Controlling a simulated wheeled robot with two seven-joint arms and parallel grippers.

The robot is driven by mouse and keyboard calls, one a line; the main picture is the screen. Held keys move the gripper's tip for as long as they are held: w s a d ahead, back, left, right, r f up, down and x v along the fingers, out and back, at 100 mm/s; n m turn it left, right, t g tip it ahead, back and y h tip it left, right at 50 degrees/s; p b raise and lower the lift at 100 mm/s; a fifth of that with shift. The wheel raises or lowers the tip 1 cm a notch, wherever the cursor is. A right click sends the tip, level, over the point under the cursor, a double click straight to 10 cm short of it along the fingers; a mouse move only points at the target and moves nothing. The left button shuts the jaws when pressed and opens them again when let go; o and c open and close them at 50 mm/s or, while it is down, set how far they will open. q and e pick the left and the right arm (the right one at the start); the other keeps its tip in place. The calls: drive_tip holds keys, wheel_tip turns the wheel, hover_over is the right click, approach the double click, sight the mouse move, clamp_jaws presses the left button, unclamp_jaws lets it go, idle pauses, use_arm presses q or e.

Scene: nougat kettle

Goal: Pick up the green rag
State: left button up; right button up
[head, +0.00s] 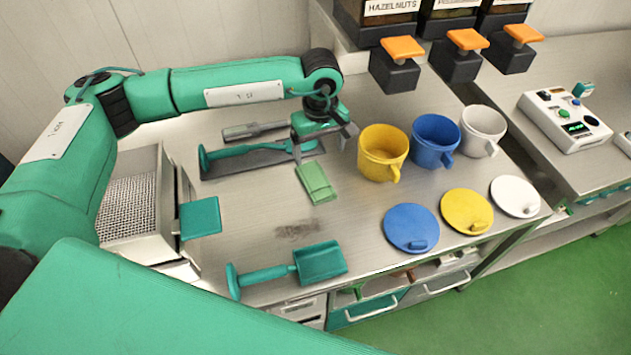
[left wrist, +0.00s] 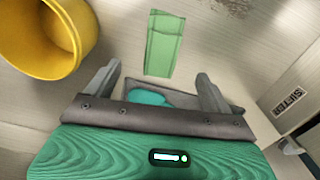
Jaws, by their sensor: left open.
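The green rag (head: 317,183) is a light green folded cloth lying flat on the steel counter, left of the yellow cup. It also shows in the left wrist view (left wrist: 163,43), beyond the fingertips. My left gripper (head: 325,146) is open and empty, above the counter just behind the rag in the head view. In the left wrist view its two fingers (left wrist: 160,85) stand apart, with the rag ahead of the gap and not between them. My right gripper does not show.
A yellow cup (head: 382,153) stands close right of my left gripper, with a blue cup (head: 435,141) and a white cup (head: 482,131) beyond. A teal scoop (head: 320,262) lies near the front edge. Coloured lids, including a blue one (head: 411,228), lie at the right.

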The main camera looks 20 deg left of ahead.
use_arm(q)
drive_tip(key=p, duration=0.1)
hover_over(316, 180)
drive_tip(key=f, duration=0.4)
drive_tip(key=shift+w+d+f, duration=0.15)
drive_tip(key=shift+d+f, duration=0.15)
drive_tip(key=shift+f, duration=0.65)
drive_tip(key=shift+f+p, duration=0.25)
drive_tip(key=shift+p, duration=0.15)
drive_tip(key=f, duration=0.1)
drive_tip(key=f+p, duration=0.1)
drive_tip(key=f, duration=0.1)
drive_tip(key=f+p, duration=0.1)
drive_tip(key=shift+a+f, duration=0.3)
drive_tip(key=shift+a, duration=0.05)
drive_tip(key=c, duration=1.1)
drive_tip(key=shift+o, duration=0.2)
